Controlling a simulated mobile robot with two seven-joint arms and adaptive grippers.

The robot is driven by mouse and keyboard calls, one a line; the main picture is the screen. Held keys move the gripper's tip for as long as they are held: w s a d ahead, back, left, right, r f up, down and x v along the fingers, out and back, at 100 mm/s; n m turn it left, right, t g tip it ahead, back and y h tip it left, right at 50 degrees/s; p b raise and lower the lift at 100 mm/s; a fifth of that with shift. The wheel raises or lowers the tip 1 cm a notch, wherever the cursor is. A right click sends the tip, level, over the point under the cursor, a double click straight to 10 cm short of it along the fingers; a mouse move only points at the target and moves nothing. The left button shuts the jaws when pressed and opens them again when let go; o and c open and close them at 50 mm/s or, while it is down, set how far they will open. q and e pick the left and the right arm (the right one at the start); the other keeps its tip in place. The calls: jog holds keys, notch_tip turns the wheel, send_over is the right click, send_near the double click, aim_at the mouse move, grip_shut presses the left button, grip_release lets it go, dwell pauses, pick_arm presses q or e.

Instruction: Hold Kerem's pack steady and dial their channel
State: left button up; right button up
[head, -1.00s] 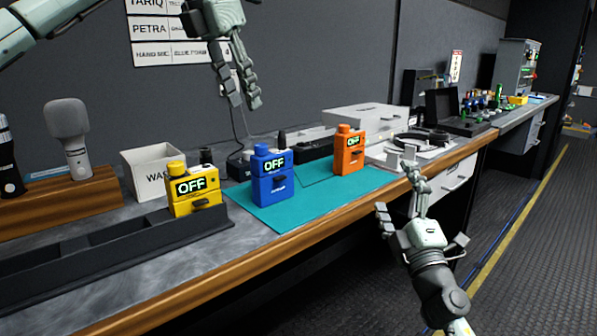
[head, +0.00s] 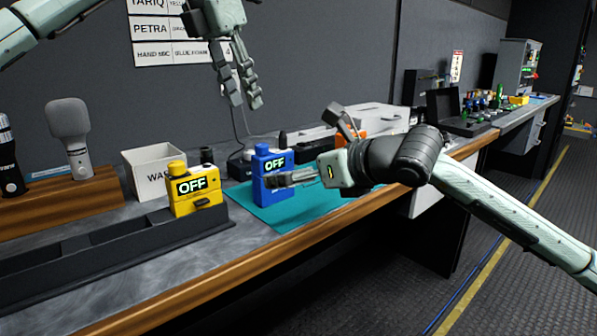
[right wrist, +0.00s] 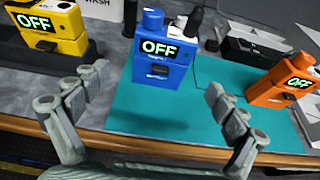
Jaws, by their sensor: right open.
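Three belt packs with OFF screens stand on the bench: a yellow pack (head: 191,192), a blue pack (head: 266,164) and an orange pack (head: 350,136). The orange one is mostly hidden behind my right gripper in the head view, but shows in the right wrist view (right wrist: 280,82). Kerem's name is not legible on any pack. My right gripper (head: 303,146) is open and empty, its fingers spread in front of the blue pack (right wrist: 160,60), which appears between them in the right wrist view. My left gripper (head: 245,103) hangs empty above the bench, its fingers slightly apart.
The blue and orange packs are on a teal mat (head: 275,213). The yellow pack is at a dark slotted tray (head: 110,245). A white box (head: 152,172) and a grey foam microphone (head: 69,120) stand behind. A wall card (head: 152,28) lists Tariq, Petra and a hand mic.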

aim_at(276, 171)
jog(key=x, duration=0.7)
jog(key=shift+w+a+f, duration=0.1)
jog(key=shift+w+f, duration=0.05)
jog(key=shift+w, duration=0.2)
